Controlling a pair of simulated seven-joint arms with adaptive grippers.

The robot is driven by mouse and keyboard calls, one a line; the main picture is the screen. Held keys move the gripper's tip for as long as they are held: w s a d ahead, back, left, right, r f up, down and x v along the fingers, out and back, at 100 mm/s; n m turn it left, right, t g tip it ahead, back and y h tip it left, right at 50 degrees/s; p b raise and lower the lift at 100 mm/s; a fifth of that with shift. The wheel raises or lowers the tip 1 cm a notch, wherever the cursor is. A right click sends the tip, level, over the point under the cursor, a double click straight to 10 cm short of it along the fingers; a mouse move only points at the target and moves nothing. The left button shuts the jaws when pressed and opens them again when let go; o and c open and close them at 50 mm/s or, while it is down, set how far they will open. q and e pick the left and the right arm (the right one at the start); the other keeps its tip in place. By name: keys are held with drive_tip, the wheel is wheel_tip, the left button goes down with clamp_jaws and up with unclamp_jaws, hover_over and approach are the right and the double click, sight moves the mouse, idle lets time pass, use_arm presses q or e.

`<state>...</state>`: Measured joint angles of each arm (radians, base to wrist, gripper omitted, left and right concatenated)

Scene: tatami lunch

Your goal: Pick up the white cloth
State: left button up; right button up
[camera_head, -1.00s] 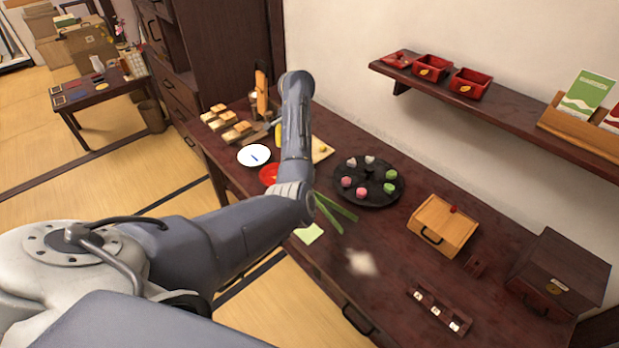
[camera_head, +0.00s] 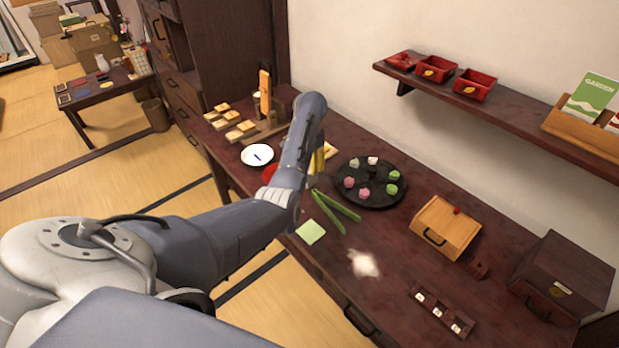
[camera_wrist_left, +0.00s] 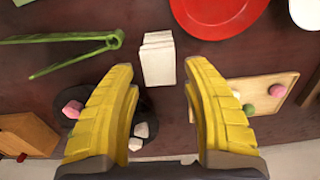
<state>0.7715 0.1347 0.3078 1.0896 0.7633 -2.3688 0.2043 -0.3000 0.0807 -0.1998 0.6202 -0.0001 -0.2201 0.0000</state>
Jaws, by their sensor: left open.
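A white folded stack, looking like the cloth (camera_wrist_left: 158,58), lies on the dark table in the left wrist view. My left gripper (camera_wrist_left: 160,75) is open above the table, with its yellow fingers to either side of the stack's near end and nothing held between them. In the head view, the left gripper (camera_head: 318,160) is mostly behind my forearm, which hides the folded stack. A soft white patch (camera_head: 363,263) also shows on the table there; I cannot tell what it is. My right gripper is not in view.
Green tongs (camera_wrist_left: 70,50) lie left of the stack, and a red plate (camera_wrist_left: 215,15) lies beyond it. A black round tray (camera_head: 370,200) with sweets and a wooden board (camera_wrist_left: 262,92) flank the gripper. A wooden box (camera_head: 445,228) stands farther right.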

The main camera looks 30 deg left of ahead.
use_arm(q)
drive_tip(key=shift+s+f, duration=0.15)
drive_tip(key=shift+f, duration=3.2)
drive_tip(key=c, duration=0.9)
